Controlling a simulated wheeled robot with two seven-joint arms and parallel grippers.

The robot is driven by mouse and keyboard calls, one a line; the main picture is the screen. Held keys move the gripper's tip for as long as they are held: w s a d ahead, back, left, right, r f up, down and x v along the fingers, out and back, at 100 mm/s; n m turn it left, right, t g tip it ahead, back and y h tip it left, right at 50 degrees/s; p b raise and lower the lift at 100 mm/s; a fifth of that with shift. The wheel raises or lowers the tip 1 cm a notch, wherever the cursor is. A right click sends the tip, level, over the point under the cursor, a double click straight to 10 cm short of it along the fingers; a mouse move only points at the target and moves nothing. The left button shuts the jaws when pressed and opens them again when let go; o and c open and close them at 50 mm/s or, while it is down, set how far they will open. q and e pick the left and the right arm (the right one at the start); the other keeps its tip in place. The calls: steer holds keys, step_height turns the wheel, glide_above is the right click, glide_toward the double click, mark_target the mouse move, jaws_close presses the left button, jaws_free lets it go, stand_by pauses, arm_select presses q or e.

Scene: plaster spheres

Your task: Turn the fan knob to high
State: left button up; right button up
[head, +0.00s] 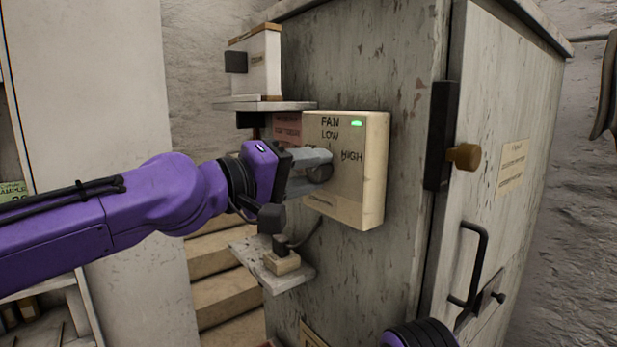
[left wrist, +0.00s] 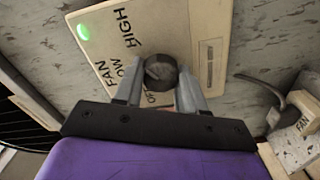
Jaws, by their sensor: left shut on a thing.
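The cream fan control box (head: 362,200) is fixed to the side of the worn grey cabinet. Its face reads FAN, LOW and HIGH, and a green light (head: 357,124) is lit at its top. The round grey knob (left wrist: 161,69) shows between the fingertips in the left wrist view. My left gripper (head: 318,170) is at the knob and shut on it, one finger on each side. In the head view the fingers hide most of the knob and part of the lettering. I cannot tell which mark the knob points to. My right gripper is not in view.
A small shelf (head: 265,105) with a white box stands above left of the fan box. A lower ledge (head: 272,268) holds a small switch block. The cabinet door at right has a brass knob (head: 464,156) and a black handle (head: 474,262).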

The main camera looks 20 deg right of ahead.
arm_select(q)
steer(key=shift+m, duration=0.6)
steer(key=o, duration=1.1)
steer(key=shift+c, duration=0.2)
steer(key=shift+b, duration=0.3)
steer(key=b+v, duration=0.3)
steer(key=v, duration=0.7)
steer(key=shift+a, duration=0.2)
steer(key=shift+r, duration=0.1)
